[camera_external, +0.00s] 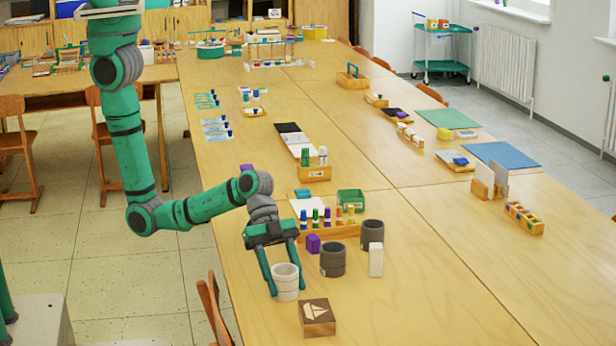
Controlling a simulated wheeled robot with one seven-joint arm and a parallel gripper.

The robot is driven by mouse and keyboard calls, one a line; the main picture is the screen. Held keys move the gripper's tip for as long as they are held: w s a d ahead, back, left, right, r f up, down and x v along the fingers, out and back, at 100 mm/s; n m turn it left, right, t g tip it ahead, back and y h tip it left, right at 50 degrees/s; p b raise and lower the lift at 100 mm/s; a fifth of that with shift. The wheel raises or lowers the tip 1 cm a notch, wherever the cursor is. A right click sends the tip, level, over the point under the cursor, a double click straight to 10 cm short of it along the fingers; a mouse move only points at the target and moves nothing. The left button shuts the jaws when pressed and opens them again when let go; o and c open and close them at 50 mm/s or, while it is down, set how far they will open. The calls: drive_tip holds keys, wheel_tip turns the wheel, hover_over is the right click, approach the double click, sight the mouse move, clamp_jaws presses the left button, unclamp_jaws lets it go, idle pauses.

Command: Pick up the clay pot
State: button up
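A cream-white cylindrical pot (287,284) stands upright near the front left edge of the table. Two dark grey pots, one in the middle (333,260) and one farther back right (372,236), stand beside it. Which of these is the clay pot is not clear from their look. My gripper (284,279) points down at the cream pot with its fingers spread, one at the pot's left side and one behind its right rim. The far fingertip is partly hidden by the pot. Whether the fingers touch the pot cannot be told.
A purple block (313,244), a white block (376,260) and a wooden rack of coloured bottles (330,232) crowd the area behind. The table's right front (450,285) is clear.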

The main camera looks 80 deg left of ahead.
sight(290, 282)
drive_tip(key=shift+r, duration=0.1)
drive_tip(key=shift+c, duration=0.3)
drive_tip(key=shift+r, duration=0.5)
wheel_tip(290, 282, up, 2)
drive_tip(key=shift+r, duration=0.1)
drive_tip(key=s+a+r, duration=0.9)
drive_tip(key=s, duration=0.1)
drive_tip(key=shift+a+r, duration=0.3)
drive_tip(key=shift+a, duration=0.1)
